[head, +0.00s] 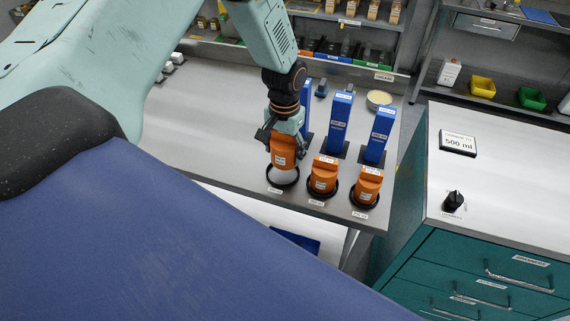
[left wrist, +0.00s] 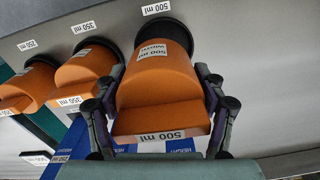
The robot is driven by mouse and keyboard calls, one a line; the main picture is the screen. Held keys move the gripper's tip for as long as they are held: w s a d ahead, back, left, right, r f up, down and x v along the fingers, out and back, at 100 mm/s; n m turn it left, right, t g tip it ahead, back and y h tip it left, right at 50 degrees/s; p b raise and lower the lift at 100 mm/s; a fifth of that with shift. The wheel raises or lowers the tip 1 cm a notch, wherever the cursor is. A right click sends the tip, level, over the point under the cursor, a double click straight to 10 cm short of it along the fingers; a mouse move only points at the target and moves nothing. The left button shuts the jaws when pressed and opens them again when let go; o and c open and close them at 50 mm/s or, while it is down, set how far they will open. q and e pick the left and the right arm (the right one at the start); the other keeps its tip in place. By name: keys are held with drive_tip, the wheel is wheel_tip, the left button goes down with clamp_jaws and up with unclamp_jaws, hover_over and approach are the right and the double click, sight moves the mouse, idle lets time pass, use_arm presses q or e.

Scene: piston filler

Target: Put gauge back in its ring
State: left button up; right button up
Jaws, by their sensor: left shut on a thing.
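The orange 500 ml gauge (head: 284,151) is between the fingers of my left gripper (head: 285,134), which is shut on it from above. In the left wrist view the gauge (left wrist: 157,80) fills the middle, with a gripper finger on either side. Its black ring (head: 283,183) is on the bench directly under the gauge. In the left wrist view the ring (left wrist: 183,30) shows behind the gauge's base. I cannot tell whether the base touches the ring. My right gripper is out of view.
Two more orange gauges, 350 ml (head: 323,177) and 250 ml (head: 367,187), stand in black rings to the right. Blue upright blocks (head: 340,122) stand behind them. A teal cabinet (head: 400,225) with a 500 ml sign (head: 458,142) and black knob (head: 453,200) is at right.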

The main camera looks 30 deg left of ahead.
sight(280, 133)
use_arm(q)
drive_tip(key=f, duration=0.3)
drive_tip(key=a+f, duration=0.1)
drive_tip(key=f, duration=0.1)
drive_tip(key=shift+s, duration=0.2)
drive_tip(key=shift+w+d+f, duration=0.2)
drive_tip(key=shift+d+f, duration=0.05)
drive_tip(key=shift+d, duration=0.1)
drive_tip(key=shift+s+a+f, duration=0.15)
drive_tip(key=shift+a+f, duration=0.05)
drive_tip(key=shift+a, duration=0.2)
drive_tip(key=o, duration=1.4)
drive_tip(key=shift+d+r, duration=0.1)
drive_tip(key=shift+d, duration=0.25)
drive_tip(key=shift+a, duration=0.25)
wheel_tip(280, 133, up, 12)
drive_tip(key=shift+f, duration=0.15)
drive_tip(key=shift+d+r, duration=0.15)
drive_tip(key=shift+r, duration=0.1)
